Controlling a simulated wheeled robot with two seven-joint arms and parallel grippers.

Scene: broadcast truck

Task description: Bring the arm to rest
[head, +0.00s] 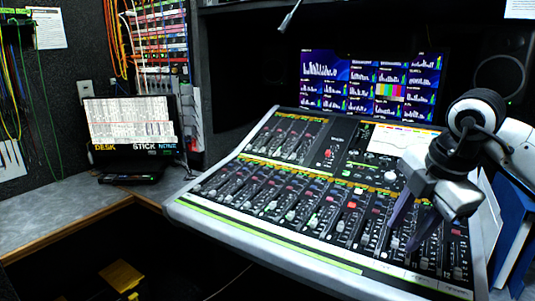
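My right arm comes in from the right edge, with its white and black links in front of the right side of the mixing console (180,207). My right gripper (402,234) points down and left over the console's faders at the lower right. Its two dark fingers are apart and nothing shows between them. I cannot tell from this one view how far the fingertips are above the faders. The arm hides part of the console's right side. My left gripper is not in view.
A monitor wall (350,80) stands behind the console, with a speaker (503,70) at its right. Blue binders (512,225) stand right of the console, close to my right arm. A laptop-like screen (132,125) sits on the grey counter (50,215) at left, below patch cables.

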